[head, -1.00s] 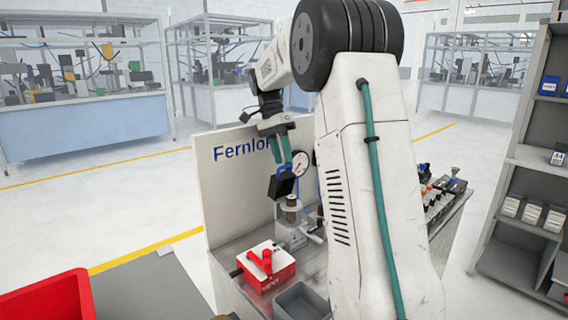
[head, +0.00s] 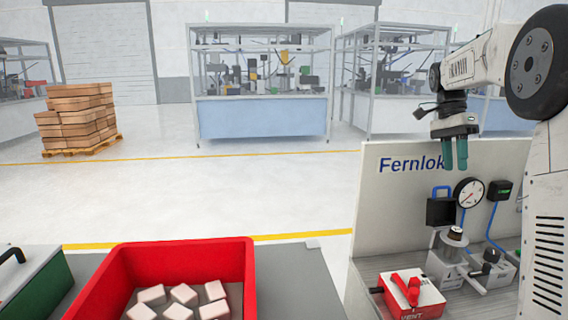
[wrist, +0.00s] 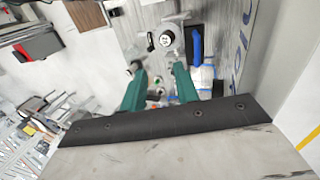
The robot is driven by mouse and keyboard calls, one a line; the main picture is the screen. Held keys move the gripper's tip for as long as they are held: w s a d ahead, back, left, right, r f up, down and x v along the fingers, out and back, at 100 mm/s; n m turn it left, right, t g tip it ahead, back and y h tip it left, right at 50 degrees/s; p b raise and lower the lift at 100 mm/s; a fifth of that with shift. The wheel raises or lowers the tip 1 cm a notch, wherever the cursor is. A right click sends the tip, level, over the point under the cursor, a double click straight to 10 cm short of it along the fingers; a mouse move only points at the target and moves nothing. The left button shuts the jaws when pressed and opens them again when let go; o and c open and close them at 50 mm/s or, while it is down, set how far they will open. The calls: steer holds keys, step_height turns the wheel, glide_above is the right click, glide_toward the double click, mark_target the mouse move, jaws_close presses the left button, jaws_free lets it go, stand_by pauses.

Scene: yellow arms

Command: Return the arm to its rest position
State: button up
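My gripper (head: 455,156) hangs at the end of my raised arm, its two teal fingers pointing down in front of the upper edge of the white Fernlok panel (head: 400,215). The fingers are above the round gauge (head: 468,192) and the metal fixture (head: 453,246). In the wrist view my gripper (wrist: 160,73) has its fingers apart, with a gap and no held object visible between them. Part of the bench fixture lies beyond the fingertips there.
A red bin (head: 185,252) holds several pale blocks (head: 180,295) at the lower left. A green case (head: 35,280) stands beside it. Stacked boxes (head: 75,115) and caged workstations (head: 262,90) stand farther back.

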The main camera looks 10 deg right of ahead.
steer(key=s+a+r+n+t, duration=0.2)
steer(key=s+a+n, duration=0.6)
steer(key=s+a, duration=0.6)
steer(key=s+a+f+n+t, duration=0.3)
steer(key=s+a+f+n, duration=0.7)
steer(key=s, duration=0.6)
steer(key=shift+s+a+f+t, duration=0.15)
steer(key=shift+a+f+t, duration=0.15)
steer(key=shift+a+f, duration=0.7)
steer(key=shift+s+r, duration=0.1)
steer(key=shift+s, duration=0.05)
